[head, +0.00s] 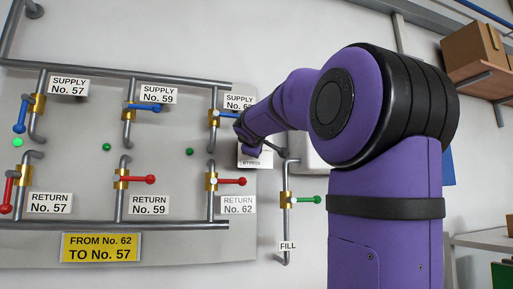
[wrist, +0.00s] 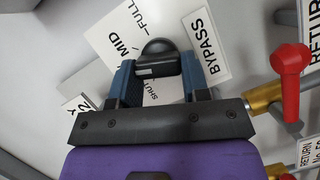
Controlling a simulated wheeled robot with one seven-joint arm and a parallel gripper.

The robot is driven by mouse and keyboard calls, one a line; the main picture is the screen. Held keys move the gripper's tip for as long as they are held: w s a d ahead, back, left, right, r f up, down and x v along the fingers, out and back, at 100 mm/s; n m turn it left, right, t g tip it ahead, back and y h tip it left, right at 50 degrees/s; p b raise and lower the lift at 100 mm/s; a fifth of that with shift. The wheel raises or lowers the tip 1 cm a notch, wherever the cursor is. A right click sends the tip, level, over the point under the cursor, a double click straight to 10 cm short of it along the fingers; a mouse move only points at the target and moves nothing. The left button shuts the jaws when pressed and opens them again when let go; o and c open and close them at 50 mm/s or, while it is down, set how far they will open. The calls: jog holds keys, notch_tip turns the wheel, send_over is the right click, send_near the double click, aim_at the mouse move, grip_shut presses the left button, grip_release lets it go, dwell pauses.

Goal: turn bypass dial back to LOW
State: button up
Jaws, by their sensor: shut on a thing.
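The bypass dial (wrist: 158,55) is a black knob on a white scale plate (wrist: 105,40), seen from close up in the wrist view. My gripper (wrist: 158,68) has its two blue fingers shut on the dial, one on each side. The words MID and FULL show on the plate, with part of another word below the knob. I cannot make out a LOW mark or which mark the dial points to. The BYPASS label (wrist: 206,45) is beside the right finger. In the head view my arm hides the dial, and only part of the white plate (head: 252,162) shows.
A red valve handle (wrist: 291,65) on a brass fitting is close to the right of my gripper. In the head view, several blue and red valve handles sit on the pipe panel (head: 70,150). A green FILL handle (head: 308,200) is just below my forearm.

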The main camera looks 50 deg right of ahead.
jog(key=n, duration=0.1)
jog(key=n+h, duration=0.1)
jog(key=n, duration=0.1)
jog(key=shift+f, duration=0.25)
jog(key=shift+n, duration=0.3)
jog(key=o, duration=0.9)
jog(key=shift+s+a, duration=0.1)
jog(key=shift+a, duration=0.05)
jog(key=v, duration=1)
jog(key=shift+s+a+f, duration=0.15)
jog(key=shift+a+f, duration=0.1)
